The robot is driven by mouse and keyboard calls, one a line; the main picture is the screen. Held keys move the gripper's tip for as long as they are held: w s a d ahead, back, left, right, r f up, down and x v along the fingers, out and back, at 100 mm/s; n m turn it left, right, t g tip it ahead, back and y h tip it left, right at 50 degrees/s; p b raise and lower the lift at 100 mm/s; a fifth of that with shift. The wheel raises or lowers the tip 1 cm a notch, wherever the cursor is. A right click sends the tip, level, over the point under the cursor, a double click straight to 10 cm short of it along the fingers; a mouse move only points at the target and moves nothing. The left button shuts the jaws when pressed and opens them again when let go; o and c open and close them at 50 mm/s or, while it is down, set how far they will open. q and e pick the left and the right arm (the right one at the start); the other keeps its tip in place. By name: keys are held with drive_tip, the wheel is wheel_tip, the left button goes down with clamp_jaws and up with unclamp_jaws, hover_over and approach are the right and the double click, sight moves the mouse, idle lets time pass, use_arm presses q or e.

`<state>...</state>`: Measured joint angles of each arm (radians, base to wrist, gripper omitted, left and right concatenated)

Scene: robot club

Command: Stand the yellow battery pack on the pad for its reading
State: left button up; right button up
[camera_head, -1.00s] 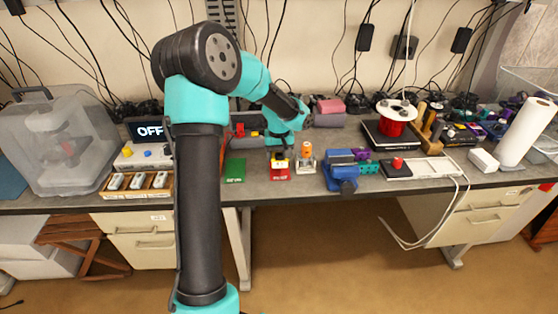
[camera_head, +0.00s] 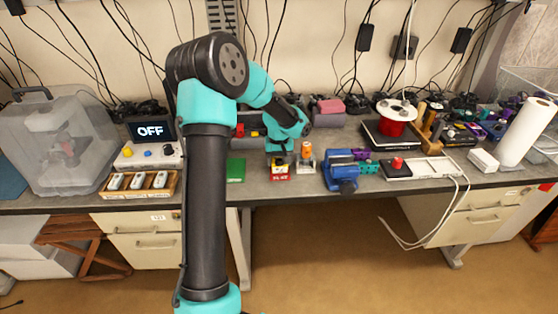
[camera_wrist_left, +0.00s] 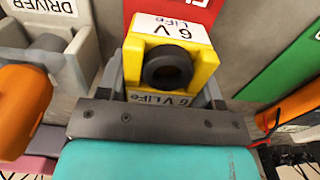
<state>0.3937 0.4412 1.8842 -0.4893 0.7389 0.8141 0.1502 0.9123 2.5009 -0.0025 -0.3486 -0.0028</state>
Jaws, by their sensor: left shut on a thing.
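The yellow battery pack (camera_wrist_left: 172,62), with "6 V LiFe" labels and a dark round ring on its face, sits between the fingers of my left gripper (camera_wrist_left: 168,95). The gripper is shut on it. In the head view, the pack shows small below my left gripper (camera_head: 279,150), at the red mat (camera_head: 280,177). I cannot tell whether the pack touches the mat. No right gripper shows.
An orange-handled driver (camera_head: 306,150) in a grey holder stands close right of the pack. A green mat (camera_head: 236,171) lies to the left. A wooden tray with several grey items (camera_head: 113,195) is at the front left. A blue vise (camera_head: 341,172) stands further right.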

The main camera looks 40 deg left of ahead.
use_arm(q)
drive_tip(key=shift+f, duration=0.1)
drive_tip(key=o, duration=1.1)
wheel_tip(320, 180, up, 12)
drive_tip(key=shift+r, duration=0.15)
idle(0.4)
